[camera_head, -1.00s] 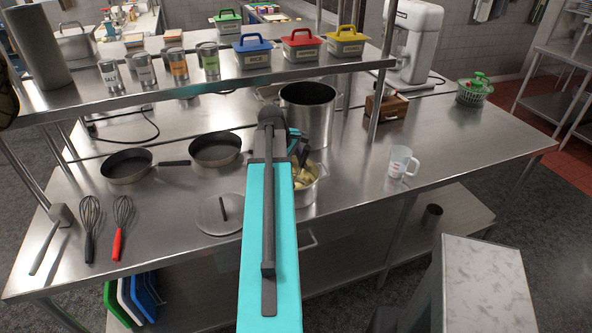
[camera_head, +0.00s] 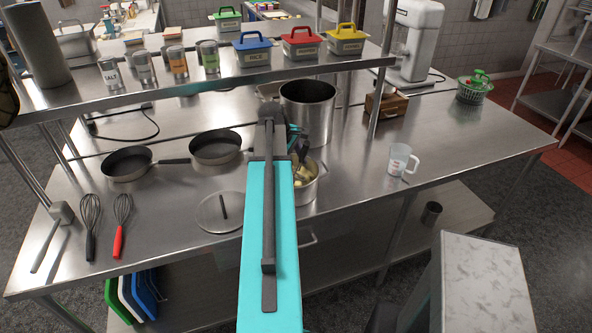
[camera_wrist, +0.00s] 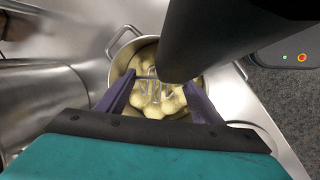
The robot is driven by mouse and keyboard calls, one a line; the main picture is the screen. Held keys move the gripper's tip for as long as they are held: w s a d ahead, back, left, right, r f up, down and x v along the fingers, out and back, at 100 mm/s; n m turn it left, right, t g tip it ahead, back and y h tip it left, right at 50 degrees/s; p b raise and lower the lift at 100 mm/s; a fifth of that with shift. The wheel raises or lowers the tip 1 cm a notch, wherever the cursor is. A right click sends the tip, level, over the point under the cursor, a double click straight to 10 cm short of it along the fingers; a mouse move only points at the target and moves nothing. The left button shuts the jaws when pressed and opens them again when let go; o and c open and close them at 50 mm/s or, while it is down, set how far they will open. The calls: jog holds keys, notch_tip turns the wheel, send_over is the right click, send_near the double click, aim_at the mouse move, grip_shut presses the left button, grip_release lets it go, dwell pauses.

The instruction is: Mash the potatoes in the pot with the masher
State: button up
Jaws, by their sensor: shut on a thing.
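The pot (camera_head: 306,190) stands on the steel table, partly hidden behind my arm in the head view. It also shows in the wrist view (camera_wrist: 119,47), with several pale yellow potatoes (camera_wrist: 170,103) in it. The masher (camera_wrist: 151,86) has a bent wire head, seen over the potatoes inside the pot's rim. My gripper (camera_wrist: 157,98) is above the pot, shut on the masher. I cannot tell from this angle whether the wire head touches the potatoes. In the head view the masher is mostly hidden by my arm.
A tall pot (camera_head: 308,105) stands behind the potato pot. A lid (camera_head: 212,214) lies to its left, with two pans (camera_head: 215,147) behind. Whisks (camera_head: 121,222) lie at far left. A measuring cup (camera_head: 401,160) stands right, with clear table around it. A shelf (camera_head: 130,97) overhangs the back.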

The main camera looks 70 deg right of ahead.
jog(key=shift+w+d+r+p, duration=0.2)
jog(key=shift+d+r+p, duration=0.25)
jog(key=shift+d+r, duration=0.4)
jog(key=shift+a, duration=0.1)
jog(key=shift+f+b, duration=0.95)
jog(key=shift+f, duration=1.15)
jog(key=shift+r, duration=0.1)
jog(key=shift+w+a+r+p, duration=0.2)
jog(key=shift+a+r+p, duration=0.25)
jog(key=shift+r, duration=0.25)
jog(key=shift+w+a+r+p, duration=0.2)
jog(key=shift+a+r+p, duration=0.3)
jog(key=shift+r, duration=0.2)
jog(key=shift+w+a+r+p, duration=0.2)
jog(key=shift+a+r+p, duration=0.25)
jog(key=shift+r, duration=0.25)
jog(key=shift+f, duration=0.1)
jog(key=shift+f+b, duration=0.95)
jog(key=shift+f, duration=1.2)
